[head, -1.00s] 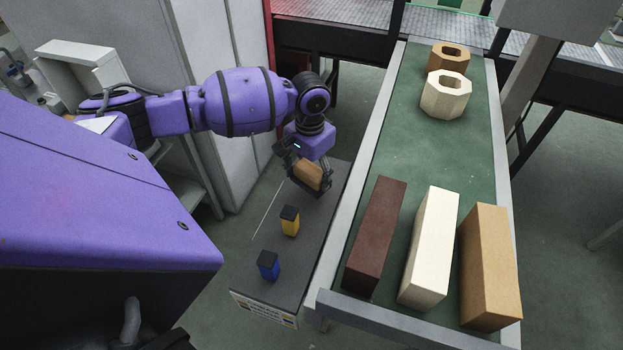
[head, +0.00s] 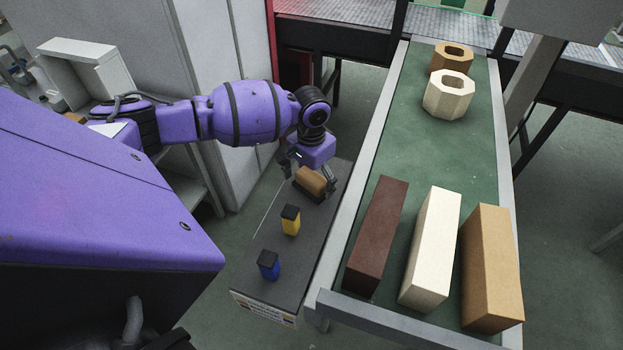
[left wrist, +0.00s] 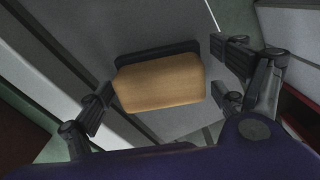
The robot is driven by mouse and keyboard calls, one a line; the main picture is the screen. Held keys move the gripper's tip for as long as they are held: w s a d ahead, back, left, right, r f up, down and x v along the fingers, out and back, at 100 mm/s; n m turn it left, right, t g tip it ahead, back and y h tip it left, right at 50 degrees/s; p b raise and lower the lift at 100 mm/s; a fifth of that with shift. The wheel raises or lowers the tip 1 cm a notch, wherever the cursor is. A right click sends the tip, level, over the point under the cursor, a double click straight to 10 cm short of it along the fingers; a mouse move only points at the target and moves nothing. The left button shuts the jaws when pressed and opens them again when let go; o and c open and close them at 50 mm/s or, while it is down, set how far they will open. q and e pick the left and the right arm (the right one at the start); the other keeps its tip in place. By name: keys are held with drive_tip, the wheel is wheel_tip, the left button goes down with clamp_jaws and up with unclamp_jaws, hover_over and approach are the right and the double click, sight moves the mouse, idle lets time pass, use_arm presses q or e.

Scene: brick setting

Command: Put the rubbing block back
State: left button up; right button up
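The rubbing block (head: 311,181), tan-brown with a dark base, rests on the far part of the narrow dark bench (head: 257,291). It also shows in the left wrist view (left wrist: 160,82). My left gripper (head: 308,170) is just above it with its fingers spread on either side. In the left wrist view a clear gap shows between the block and the fingers on the right; the left finger is close to the block's edge. The block's underside is hidden. My right gripper is in neither view.
A yellow bottle (head: 290,221) and a blue bottle (head: 268,267), both dark-capped, stand nearer on the bench. To the right, a green conveyor (head: 430,150) carries dark, cream and tan long blocks and two ring-shaped blocks. A grey cabinet (head: 225,90) stands behind my left arm.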

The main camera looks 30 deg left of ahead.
sight(311, 177)
use_arm(q)
wheel_tip(311, 177, up, 12)
drive_tip(key=shift+r+p, duration=0.15)
drive_tip(key=shift+p, duration=0.2)
idle(0.5)
